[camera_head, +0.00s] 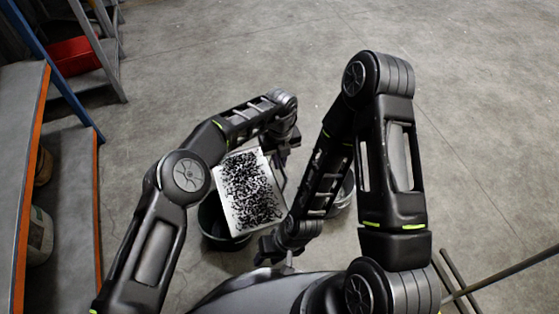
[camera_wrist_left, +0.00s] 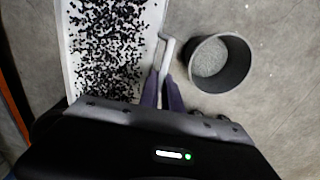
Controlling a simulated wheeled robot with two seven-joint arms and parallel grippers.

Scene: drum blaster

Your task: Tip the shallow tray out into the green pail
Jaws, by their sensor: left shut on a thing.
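The shallow white tray (camera_head: 228,208), spread with black granules, is held up between my arms in the head view. It also shows at the upper left of the left wrist view (camera_wrist_left: 66,50). My left gripper (camera_head: 282,160) is shut on the tray's handle at its right side; its fingers (camera_wrist_left: 162,90) show in the wrist view. My right gripper (camera_head: 270,246) is by the tray's lower edge; its jaws are not clear. A dark pail, faintly greenish (camera_head: 212,229), stands on the floor partly under the tray and is mostly hidden by it.
A second, dark grey pail (camera_wrist_left: 240,65) with grey content stands right of the tray, partly behind my right arm in the head view. A shelf with an orange edge (camera_head: 22,200) and a ladder with a red box (camera_head: 72,57) line the left. The floor behind is clear.

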